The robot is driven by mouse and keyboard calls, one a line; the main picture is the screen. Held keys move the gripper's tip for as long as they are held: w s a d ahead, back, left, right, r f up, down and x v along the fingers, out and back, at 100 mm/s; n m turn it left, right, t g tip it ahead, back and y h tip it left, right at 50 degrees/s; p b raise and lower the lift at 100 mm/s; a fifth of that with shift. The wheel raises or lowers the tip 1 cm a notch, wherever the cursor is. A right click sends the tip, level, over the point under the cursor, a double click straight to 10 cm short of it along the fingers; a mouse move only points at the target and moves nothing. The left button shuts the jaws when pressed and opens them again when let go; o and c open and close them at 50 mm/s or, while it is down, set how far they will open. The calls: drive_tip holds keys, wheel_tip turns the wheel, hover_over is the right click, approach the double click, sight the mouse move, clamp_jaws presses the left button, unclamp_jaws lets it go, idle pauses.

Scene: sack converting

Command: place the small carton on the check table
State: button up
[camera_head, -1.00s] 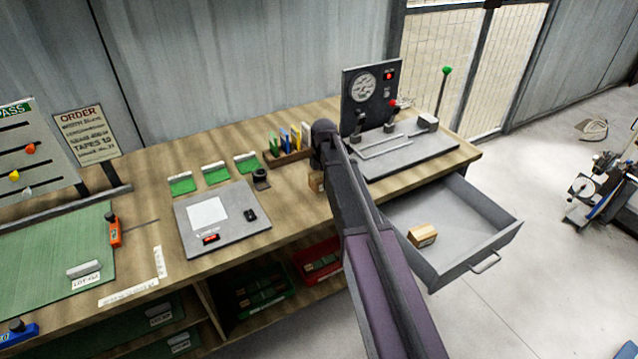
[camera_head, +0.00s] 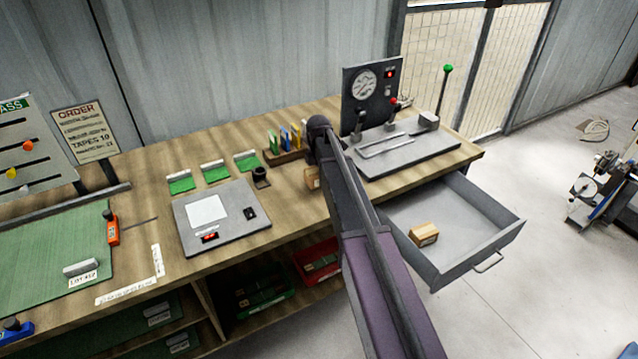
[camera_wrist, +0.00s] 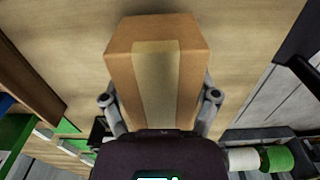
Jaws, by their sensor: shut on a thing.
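A small brown carton (camera_wrist: 158,75) with a paler tape band fills the upper middle of the wrist view. My gripper (camera_wrist: 160,105) has a finger on each side of it and is shut on it. In the head view, this carton (camera_head: 312,178) shows only as a sliver beside my arm, over the wooden bench (camera_head: 290,215); my arm hides the rest. I cannot tell if it touches the bench. Nothing in view is labelled as the check table. A grey plate (camera_head: 235,232) with a white square and red display lies left of the carton.
Another brown carton (camera_head: 424,233) lies in the open grey drawer (camera_head: 455,220) at the right. A gauge panel (camera_head: 369,92) stands behind a grey plate with a bent rod. A card rack (camera_head: 285,156), black cup (camera_head: 261,178) and green-based holders (camera_head: 214,172) stand along the bench.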

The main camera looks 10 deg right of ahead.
drive_tip(key=shift+f+b, duration=0.7)
drive_tip(key=shift+f, duration=0.35)
drive_tip(key=shift+f, duration=0.15)
drive_tip(key=o, duration=1)
drive_tip(key=shift+r, duration=0.2)
wheel_tip(320, 180, up, 12)
drive_tip(key=p, duration=1.2)
